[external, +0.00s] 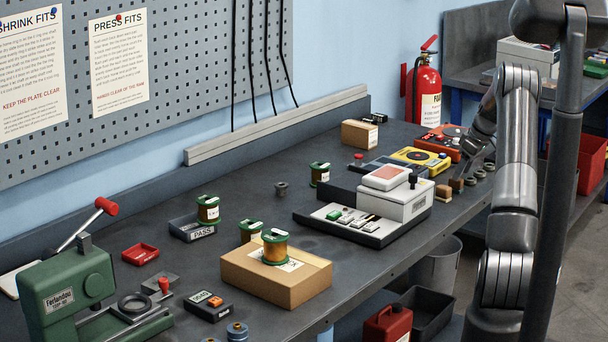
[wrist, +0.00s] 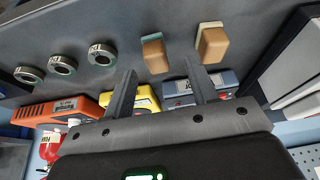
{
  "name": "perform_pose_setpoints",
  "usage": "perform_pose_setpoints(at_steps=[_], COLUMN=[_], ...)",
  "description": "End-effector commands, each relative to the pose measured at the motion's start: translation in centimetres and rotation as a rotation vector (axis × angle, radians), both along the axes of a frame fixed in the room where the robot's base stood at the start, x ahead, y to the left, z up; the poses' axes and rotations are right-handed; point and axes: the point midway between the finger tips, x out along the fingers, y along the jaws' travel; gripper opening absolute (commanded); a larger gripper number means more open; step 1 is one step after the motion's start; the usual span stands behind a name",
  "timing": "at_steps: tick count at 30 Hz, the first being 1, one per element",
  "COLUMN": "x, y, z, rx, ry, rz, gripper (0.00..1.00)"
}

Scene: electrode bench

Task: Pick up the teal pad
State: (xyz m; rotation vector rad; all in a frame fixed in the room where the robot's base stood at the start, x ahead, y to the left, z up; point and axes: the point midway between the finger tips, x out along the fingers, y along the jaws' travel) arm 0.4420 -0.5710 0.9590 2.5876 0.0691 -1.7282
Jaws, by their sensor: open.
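In the wrist view, the teal pad (wrist: 152,36) shows as a thin pale-teal edge along a wooden block (wrist: 156,56). A second wooden block (wrist: 212,44) with a cream pad (wrist: 210,25) sits to its right. My gripper (wrist: 159,68) is open and empty, with the teal-edged block ahead, between the lines of its two fingers. In the external view, my gripper (external: 472,160) is low over the bench's right side, close to the teal pad's wooden block (external: 457,184). The teal edge is too small to make out there.
Several metal rings (wrist: 102,54) lie left of the blocks in the wrist view. Orange (wrist: 55,110), yellow (wrist: 145,97) and blue-grey (wrist: 195,92) instruments stand beyond the fingers. A white boxy instrument (external: 408,203) stands left of the blocks in the external view. The bench edge is close by.

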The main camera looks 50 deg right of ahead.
Motion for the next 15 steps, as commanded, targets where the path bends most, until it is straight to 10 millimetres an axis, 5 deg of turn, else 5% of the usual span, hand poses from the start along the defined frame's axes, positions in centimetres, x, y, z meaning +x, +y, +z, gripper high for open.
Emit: perform_pose_setpoints(at_steps=[9, 15], x=[1.7, 2.0], y=[-0.4, -0.4], z=[-3.9, -4.4], rx=[0.002, -0.001], ry=[0.001, 0.000], rz=[0.001, 0.000], gripper=[0.53, 0.53])
